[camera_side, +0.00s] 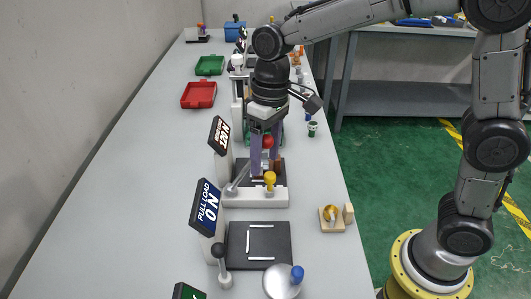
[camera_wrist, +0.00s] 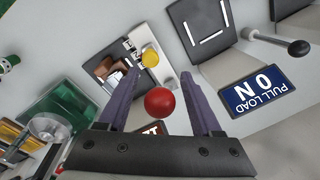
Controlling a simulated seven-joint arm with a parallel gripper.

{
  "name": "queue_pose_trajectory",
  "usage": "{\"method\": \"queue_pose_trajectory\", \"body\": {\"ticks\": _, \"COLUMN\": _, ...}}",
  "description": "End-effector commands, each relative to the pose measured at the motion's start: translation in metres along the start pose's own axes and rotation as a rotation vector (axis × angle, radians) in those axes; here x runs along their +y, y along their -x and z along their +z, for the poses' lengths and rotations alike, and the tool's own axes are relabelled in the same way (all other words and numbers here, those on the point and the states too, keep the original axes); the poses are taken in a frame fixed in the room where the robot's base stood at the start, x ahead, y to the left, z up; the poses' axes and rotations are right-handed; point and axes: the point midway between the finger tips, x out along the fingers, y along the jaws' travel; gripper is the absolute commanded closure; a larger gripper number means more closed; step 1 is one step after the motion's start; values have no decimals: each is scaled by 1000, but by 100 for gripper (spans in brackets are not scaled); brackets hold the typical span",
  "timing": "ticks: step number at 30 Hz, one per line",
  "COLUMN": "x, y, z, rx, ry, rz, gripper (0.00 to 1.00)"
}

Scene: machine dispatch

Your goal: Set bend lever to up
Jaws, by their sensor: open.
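A lever with a red ball knob (camera_side: 268,142) stands at the station in the middle of the table. Its grey rod (camera_side: 238,180) slopes from the station's left side up toward the knob. The knob also shows in the wrist view (camera_wrist: 159,102), between my two purple fingers. My gripper (camera_side: 266,166) points down over this station and is open, one finger on each side of the knob. I cannot tell whether a finger touches it. The station's sign (camera_side: 221,135) is partly readable in the side view; the lever's name is not readable.
A yellow knob (camera_side: 270,179) stands close beside my fingers. A nearer station has a "PULL LOAD 0 N" sign (camera_side: 206,209), a black-knobbed lever (camera_side: 222,262) and a dark plate (camera_side: 282,245). Red (camera_side: 198,94) and green trays (camera_side: 209,65) lie farther back. The table's left side is clear.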

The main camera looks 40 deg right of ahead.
Motion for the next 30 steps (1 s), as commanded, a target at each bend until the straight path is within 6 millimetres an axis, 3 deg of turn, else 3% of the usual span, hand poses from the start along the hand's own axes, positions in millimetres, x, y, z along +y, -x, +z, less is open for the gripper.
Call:
{"method": "queue_pose_trajectory", "body": {"ticks": 3, "x": 0, "y": 0, "z": 0, "rx": 0, "ry": 0, "rz": 0, "gripper": 37}}
{"method": "queue_pose_trajectory", "body": {"ticks": 14, "x": 0, "y": 0, "z": 0, "rx": 0, "ry": 0, "rz": 0, "gripper": 100}}
{"method": "queue_pose_trajectory", "body": {"ticks": 30, "x": 0, "y": 1, "z": 0, "rx": 1, "ry": 0, "rz": 0, "gripper": 100}}
